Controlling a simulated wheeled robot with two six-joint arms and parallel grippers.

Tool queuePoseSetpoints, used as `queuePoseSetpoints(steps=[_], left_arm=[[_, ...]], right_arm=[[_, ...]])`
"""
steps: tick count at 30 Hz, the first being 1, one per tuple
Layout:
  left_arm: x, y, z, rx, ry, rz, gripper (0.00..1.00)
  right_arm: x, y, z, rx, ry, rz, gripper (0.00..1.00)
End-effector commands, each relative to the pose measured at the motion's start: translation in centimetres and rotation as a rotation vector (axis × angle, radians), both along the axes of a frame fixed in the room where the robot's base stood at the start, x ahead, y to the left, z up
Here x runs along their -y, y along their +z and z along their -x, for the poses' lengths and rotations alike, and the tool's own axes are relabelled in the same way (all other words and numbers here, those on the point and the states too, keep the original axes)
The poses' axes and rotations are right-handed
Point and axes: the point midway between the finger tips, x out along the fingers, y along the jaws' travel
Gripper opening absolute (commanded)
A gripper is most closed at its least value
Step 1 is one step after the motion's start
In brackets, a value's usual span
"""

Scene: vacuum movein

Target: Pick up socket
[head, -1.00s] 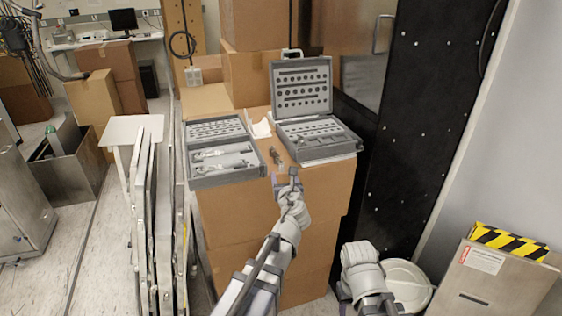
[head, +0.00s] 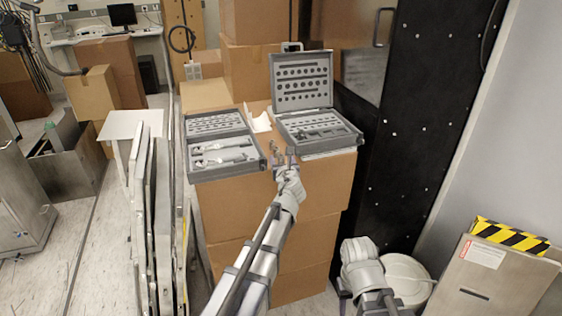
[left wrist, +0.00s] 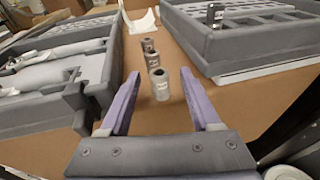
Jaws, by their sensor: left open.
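Three small metal sockets stand in a row on the cardboard box top between two grey tool cases. In the left wrist view these are the nearest socket (left wrist: 160,85), a middle socket (left wrist: 152,59) and a far socket (left wrist: 147,44). In the head view they show only as small dark shapes just beyond my gripper. My left gripper (head: 283,156) is open at the box's front edge. In the left wrist view its purple fingers (left wrist: 161,74) lie either side of the nearest socket, with a gap on both sides. My right gripper is mostly hidden behind its folded arm.
The left tool case (head: 224,175) holds tools, and its edge is close to my left finger. The right tool case (head: 341,149) has a raised lid and a socket (left wrist: 214,15) standing in it. Cardboard boxes (head: 280,235) support both.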

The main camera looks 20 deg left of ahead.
Motion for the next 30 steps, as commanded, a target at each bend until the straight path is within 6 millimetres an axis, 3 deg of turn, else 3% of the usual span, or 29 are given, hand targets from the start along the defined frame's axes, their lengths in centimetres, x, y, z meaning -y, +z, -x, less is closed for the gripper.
queuePoseSetpoints(steps=[3,20,30], left_arm=[[0.02,0.03,0.10,0.000,0.000,0.000,0.64],[0.04,0.03,0.11,0.000,0.000,0.000,0.01],[0.04,0.03,0.11,0.000,0.000,0.000,0.00]], right_arm=[[0.00,0.04,0.00,0.000,0.000,0.000,0.50],[0.00,0.04,0.00,0.000,0.000,0.000,0.50],[0.00,0.04,0.00,0.000,0.000,0.000,0.50]])
